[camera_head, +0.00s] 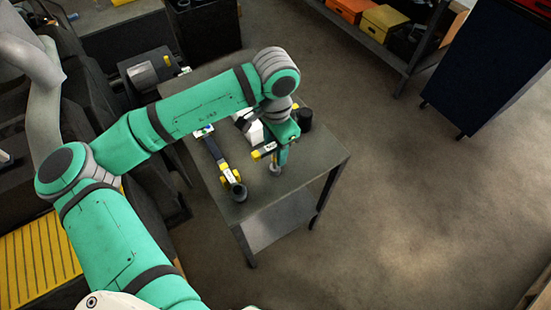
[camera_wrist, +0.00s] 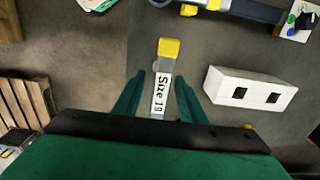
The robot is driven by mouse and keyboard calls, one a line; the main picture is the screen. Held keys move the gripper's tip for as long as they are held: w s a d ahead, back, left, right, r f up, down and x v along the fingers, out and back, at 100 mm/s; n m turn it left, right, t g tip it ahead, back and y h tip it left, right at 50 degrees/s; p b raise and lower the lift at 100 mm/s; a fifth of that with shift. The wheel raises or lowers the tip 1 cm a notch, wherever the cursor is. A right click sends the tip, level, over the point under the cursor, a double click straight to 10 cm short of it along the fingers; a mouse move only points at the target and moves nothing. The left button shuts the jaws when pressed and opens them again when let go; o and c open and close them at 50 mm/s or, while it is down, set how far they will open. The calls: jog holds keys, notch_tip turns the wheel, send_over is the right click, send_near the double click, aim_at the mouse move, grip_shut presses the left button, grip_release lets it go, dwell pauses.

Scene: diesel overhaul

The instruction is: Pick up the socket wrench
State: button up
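The socket wrench appears to be the tool labelled "Size 19" (camera_wrist: 160,98), with a yellow end, lying on the grey table. In the head view its yellow end and label (camera_head: 264,151) show beside my gripper (camera_head: 279,163), which partly hides the rest. In the wrist view my gripper (camera_wrist: 158,88) is open, one finger on each side of the labelled shaft. A gap shows on the left side. Whether the right finger touches the shaft I cannot tell. The wrench's near end is hidden behind the gripper body.
A longer dark tool with yellow bands (camera_head: 224,168) lies to the left on the table (camera_head: 318,152). A white block with square holes (camera_wrist: 248,88) sits close right of the gripper in the wrist view. A black cylinder (camera_head: 305,118) stands behind. Floor to the right is clear.

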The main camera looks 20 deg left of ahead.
jog(key=shift+f, duration=1.35)
grip_shut()
jog(key=shift+r, duration=0.1)
jog(key=shift+r, duration=0.4)
notch_tip(320, 180, up, 2)
jog(key=shift+r, duration=0.2)
jog(key=s+a+r, duration=0.3)
jog(key=s+r, duration=0.6)
jog(key=s, duration=0.4)
jog(key=shift+s+r, duration=0.35)
